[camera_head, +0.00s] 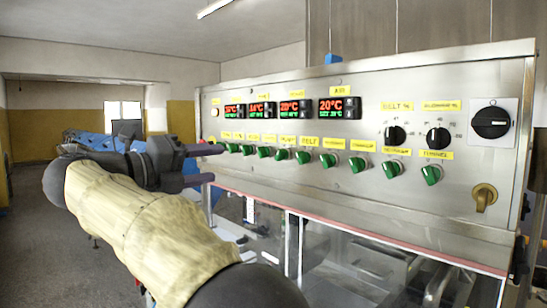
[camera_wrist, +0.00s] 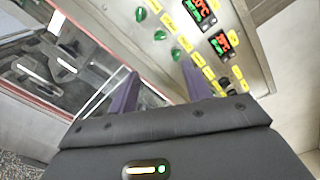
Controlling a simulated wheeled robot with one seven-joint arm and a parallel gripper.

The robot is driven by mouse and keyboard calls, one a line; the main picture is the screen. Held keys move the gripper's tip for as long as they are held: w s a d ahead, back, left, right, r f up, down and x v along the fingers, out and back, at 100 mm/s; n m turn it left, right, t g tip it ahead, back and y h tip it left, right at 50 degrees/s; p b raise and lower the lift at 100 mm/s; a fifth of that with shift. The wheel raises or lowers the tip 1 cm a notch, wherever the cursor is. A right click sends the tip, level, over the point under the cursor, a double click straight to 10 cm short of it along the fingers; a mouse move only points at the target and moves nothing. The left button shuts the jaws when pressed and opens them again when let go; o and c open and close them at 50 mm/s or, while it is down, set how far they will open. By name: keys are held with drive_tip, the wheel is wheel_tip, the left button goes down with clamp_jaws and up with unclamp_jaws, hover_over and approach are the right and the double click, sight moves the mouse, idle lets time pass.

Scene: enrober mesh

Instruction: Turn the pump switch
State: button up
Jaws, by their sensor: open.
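A row of several green rotary switches (camera_head: 303,157) runs along the steel control panel (camera_head: 300,183), each under a yellow label. Most labels are too small to read, so I cannot tell for sure which switch is the pump's. My gripper (camera_head: 217,163) is at the left end of the panel, in front of it, with its purple fingers apart and nothing between them. In the wrist view my gripper (camera_wrist: 158,68) also shows open, with a green switch (camera_wrist: 176,54) beyond the fingers, near the right one. Switches farther left along the row are partly hidden by my gripper.
Red-and-green temperature displays (camera_head: 296,109) sit above the switches. Two black dials (camera_head: 395,136), a large black rotary switch (camera_head: 491,122) and a brass-coloured knob (camera_head: 484,197) are at the right. A red-edged clear guard (camera_head: 370,238) juts out below the panel.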

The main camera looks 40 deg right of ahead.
sight(277, 155)
drive_tip(key=d+p, duration=0.1)
drive_tip(key=d, duration=0.4)
drive_tip(key=w+d+p, duration=0.1)
drive_tip(key=d, duration=0.5)
drive_tip(key=d+p, duration=0.1)
drive_tip(key=d, duration=0.5)
drive_tip(key=shift+w+d+p, duration=0.2)
drive_tip(key=shift+p, duration=0.1)
drive_tip(key=c, duration=1)
